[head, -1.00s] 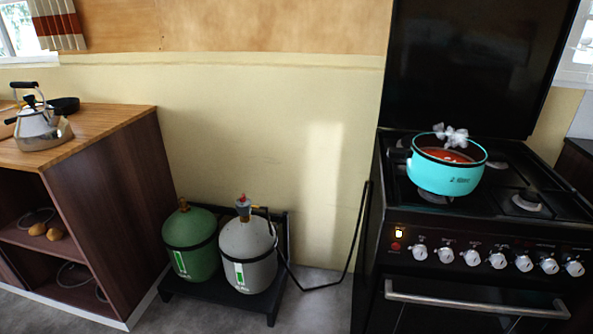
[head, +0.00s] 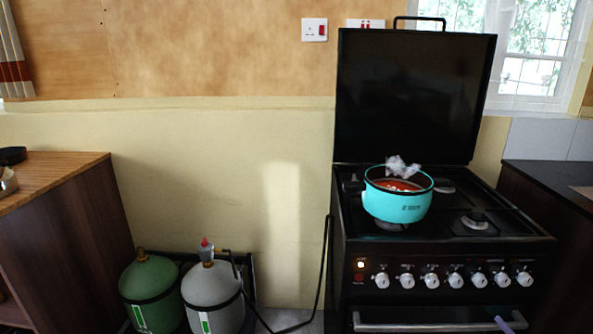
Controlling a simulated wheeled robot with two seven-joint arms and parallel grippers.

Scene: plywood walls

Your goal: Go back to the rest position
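Neither of my grippers shows in the head view. A teal pot (head: 397,206) with red contents sits on a left burner of the black stove (head: 440,255).
A wooden cabinet (head: 75,220) stands at the left. A green gas cylinder (head: 150,290) and a grey one (head: 212,295) stand between it and the stove. A dark counter (head: 550,185) is at the right. The stove's black lid (head: 415,95) is raised.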

